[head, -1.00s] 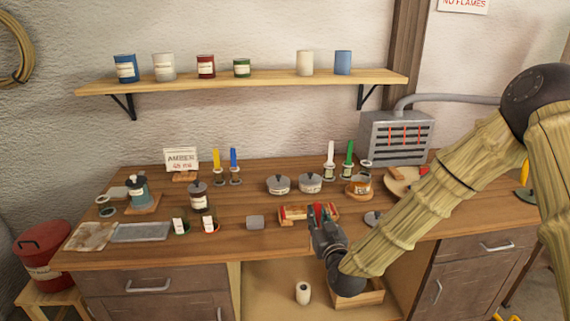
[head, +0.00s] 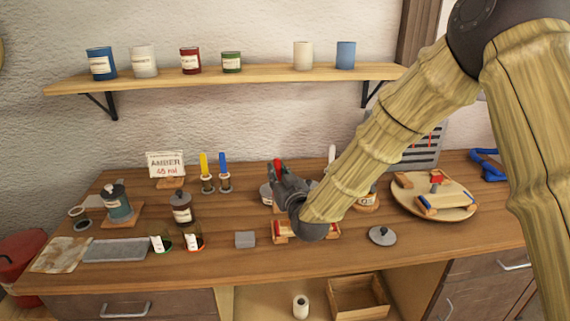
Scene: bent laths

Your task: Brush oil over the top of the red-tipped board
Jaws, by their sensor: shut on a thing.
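My gripper (head: 279,172) is raised above the middle of the workbench, its fingers pointing up and away in the head view. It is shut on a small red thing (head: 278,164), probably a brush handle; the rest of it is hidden. Below my gripper, a light wooden piece with red ends (head: 281,231) lies on the bench, partly covered by my wrist. A round wooden turntable (head: 455,186) at the right carries small pieces with red and blue parts. I cannot tell which of these is the red-tipped board.
An AMBER sign (head: 165,164), yellow (head: 205,165) and blue (head: 223,167) upright sticks in holders, and dark jars (head: 182,209) stand at left. A grey tray (head: 115,249) lies front left. A dark-knobbed lid (head: 382,236) lies right of centre. Shelf (head: 270,76) overhead.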

